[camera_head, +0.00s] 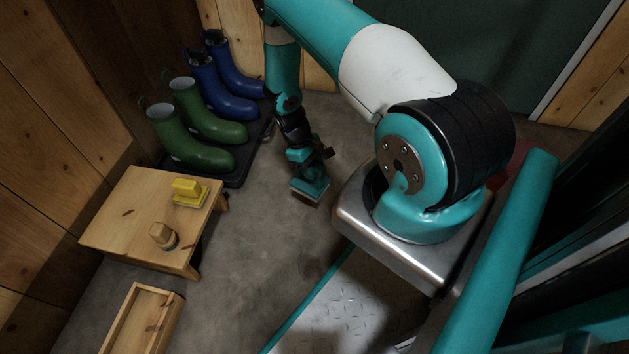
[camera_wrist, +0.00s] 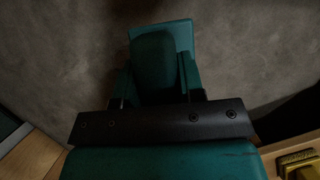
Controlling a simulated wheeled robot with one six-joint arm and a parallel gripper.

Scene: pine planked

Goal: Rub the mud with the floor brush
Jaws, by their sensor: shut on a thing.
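The floor brush (camera_head: 311,188) is teal with a pale strip of bristles along its lower edge. My gripper (camera_head: 303,160) points down and is shut on the brush's raised grip. In the wrist view the brush (camera_wrist: 163,62) sits between my gripper's fingers (camera_wrist: 158,85), its wider teal block showing beyond the grip. The brush is at or just above the grey floor; I cannot tell if the bristles touch it.
A low wooden bench (camera_head: 128,215) on the left bears a yellow brush (camera_head: 188,192) and a small round wooden brush (camera_head: 163,236). Green boots (camera_head: 190,143) and blue boots (camera_head: 222,90) stand on a black tray (camera_head: 238,172). A wooden crate (camera_head: 142,322) is at front left. Floor between bench and my base is open.

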